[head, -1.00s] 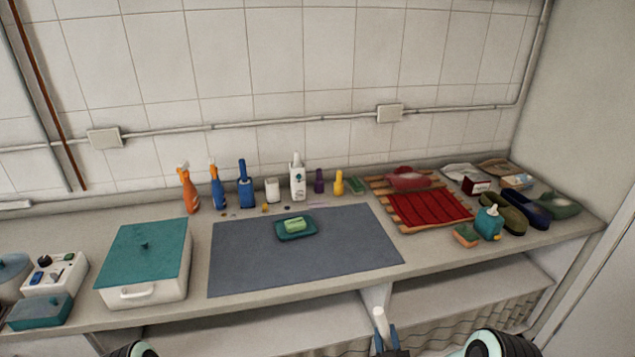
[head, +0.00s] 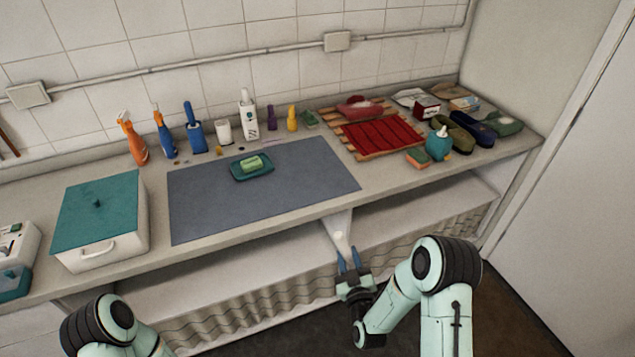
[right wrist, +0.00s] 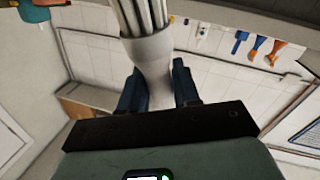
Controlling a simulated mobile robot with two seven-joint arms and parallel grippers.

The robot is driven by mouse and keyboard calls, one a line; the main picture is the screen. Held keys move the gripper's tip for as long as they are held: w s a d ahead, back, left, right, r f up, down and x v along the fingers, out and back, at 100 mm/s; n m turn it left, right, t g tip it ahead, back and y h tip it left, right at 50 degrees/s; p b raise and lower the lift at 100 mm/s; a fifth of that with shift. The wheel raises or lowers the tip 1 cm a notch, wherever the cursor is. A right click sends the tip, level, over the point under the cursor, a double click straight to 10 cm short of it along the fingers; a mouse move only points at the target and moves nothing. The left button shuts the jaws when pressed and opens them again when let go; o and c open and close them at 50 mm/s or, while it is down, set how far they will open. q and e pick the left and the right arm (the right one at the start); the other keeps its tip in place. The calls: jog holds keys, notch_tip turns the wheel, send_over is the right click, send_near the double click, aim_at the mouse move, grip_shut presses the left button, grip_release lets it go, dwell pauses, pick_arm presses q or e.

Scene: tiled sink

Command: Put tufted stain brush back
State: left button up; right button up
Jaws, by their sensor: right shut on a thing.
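My right gripper (head: 349,262) is shut on a white piece that I take to be the tufted stain brush (head: 340,238). In the right wrist view the brush (right wrist: 150,55) stands up between the blue fingers (right wrist: 158,90), with pale ribbed strands at its far end, cut off by the frame's top. In the head view this gripper is in front of the counter's front edge, near the shelf divider. The left gripper is out of view; only part of my left arm shows at the lower left.
On the counter (head: 385,187) stand a white cup (head: 224,131), blue holder (head: 196,138), spray bottles (head: 134,138) and white bottle (head: 248,115). A grey mat (head: 205,205) bears a green soap dish (head: 250,176). A teal-lidded box (head: 100,215) is left; a red cloth (head: 380,135) is right.

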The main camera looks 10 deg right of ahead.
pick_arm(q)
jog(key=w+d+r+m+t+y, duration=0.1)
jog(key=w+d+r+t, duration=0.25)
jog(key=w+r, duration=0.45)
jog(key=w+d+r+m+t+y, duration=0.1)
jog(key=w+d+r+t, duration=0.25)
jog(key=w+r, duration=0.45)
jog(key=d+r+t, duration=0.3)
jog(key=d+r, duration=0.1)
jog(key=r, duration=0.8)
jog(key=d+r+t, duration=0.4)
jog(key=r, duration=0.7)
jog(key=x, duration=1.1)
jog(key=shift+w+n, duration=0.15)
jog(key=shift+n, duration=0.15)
pick_arm(e)
jog(key=s+a+r+n+g+y, duration=0.2)
jog(key=a+r+n+y, duration=0.1)
jog(key=a+n+y, duration=0.1)
jog(key=s+a+r+n+g+y, duration=0.2)
jog(key=a+r+n+y, duration=0.1)
jog(key=a+y, duration=0.4)
jog(key=shift+a+r+n+y, duration=0.3)
jog(key=shift+a+r+n, duration=0.15)
jog(key=shift+a, duration=0.4)
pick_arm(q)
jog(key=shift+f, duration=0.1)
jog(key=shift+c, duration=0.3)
